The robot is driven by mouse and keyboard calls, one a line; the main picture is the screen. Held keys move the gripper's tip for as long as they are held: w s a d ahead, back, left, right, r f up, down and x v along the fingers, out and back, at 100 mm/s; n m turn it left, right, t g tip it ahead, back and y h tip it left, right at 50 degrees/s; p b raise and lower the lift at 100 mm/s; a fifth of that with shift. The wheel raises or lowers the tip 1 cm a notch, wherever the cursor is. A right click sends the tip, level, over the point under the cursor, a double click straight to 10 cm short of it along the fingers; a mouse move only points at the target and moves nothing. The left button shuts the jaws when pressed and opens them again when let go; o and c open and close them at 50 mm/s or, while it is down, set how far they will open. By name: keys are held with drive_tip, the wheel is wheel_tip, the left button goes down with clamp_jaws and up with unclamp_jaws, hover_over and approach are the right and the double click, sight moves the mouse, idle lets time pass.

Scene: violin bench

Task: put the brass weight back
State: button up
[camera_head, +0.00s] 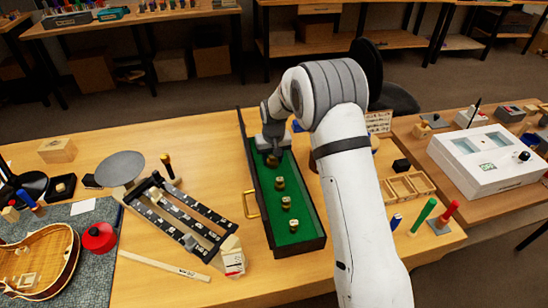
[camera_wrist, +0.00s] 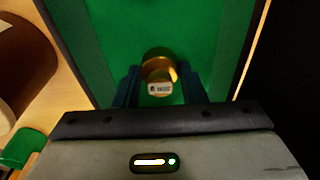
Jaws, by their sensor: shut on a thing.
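My gripper (camera_head: 272,148) is over the far end of a long dark box (camera_head: 318,243) with a green lining. It is shut on a brass weight (camera_head: 272,161). In the wrist view the brass weight (camera_wrist: 158,62) sits between the two blue fingers of my gripper (camera_wrist: 158,84), a small white label on it facing the camera, green lining behind. I cannot tell whether its base touches the lining. Three other brass weights, the far one (camera_head: 280,183), the middle one (camera_head: 286,202) and the near one (camera_head: 293,225), stand in a row in the box toward the near end.
A brass handle (camera_head: 250,204) is on the box's left side. Wooden compartments (camera_head: 408,187) and a white instrument (camera_head: 488,160) are to the right of my arm.

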sight(273, 164)
drive_tip(key=o, duration=1.2)
drive_tip(key=shift+f, duration=0.1)
wheel_tip(273, 164, up, 12)
drive_tip(key=s, duration=0.1)
drive_tip(key=s+d+r, duration=0.6)
drive_tip(key=s+d+r+m, duration=0.1)
drive_tip(key=s+d, duration=0.3)
drive_tip(key=s, duration=0.5)
drive_tip(key=s+d+r+m, duration=0.1)
drive_tip(key=s+d, duration=0.4)
drive_tip(key=s, duration=0.5)
drive_tip(key=s+d+r+m+t, duration=0.1)
drive_tip(key=s+d, duration=0.3)
drive_tip(key=s, duration=0.5)
drive_tip(key=shift+s+d+b, duration=0.2)
drive_tip(key=shift+s+b, duration=0.05)
drive_tip(key=shift+b, duration=0.15)
